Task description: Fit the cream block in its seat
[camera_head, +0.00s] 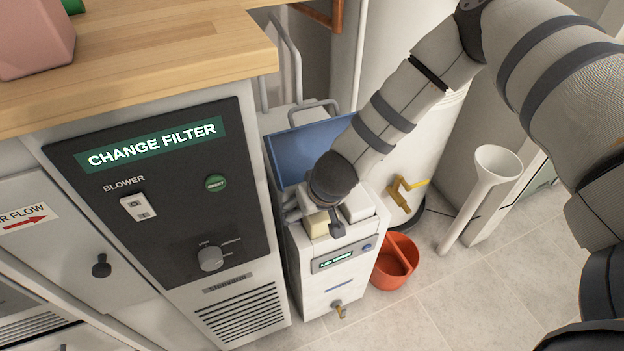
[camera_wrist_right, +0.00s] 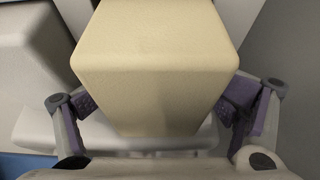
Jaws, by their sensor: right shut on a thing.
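The cream block (camera_head: 317,224) shows at the front top of a small white unit (camera_head: 340,283). My right gripper (camera_head: 319,212) is over the unit and shut on the block. In the right wrist view the cream block (camera_wrist_right: 155,70) fills the middle, with purple finger pads at both of its sides. The block's underside and its seat are hidden, so I cannot tell whether it sits in the seat or is held above it. My left gripper is not in view.
A white block (camera_head: 358,207) is beside the cream one on the unit. The raised blue lid (camera_head: 310,145) stands behind. A dark panel reading CHANGE FILTER (camera_head: 155,190) stands close on the left. A red bucket (camera_head: 395,262) is on the floor to the right.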

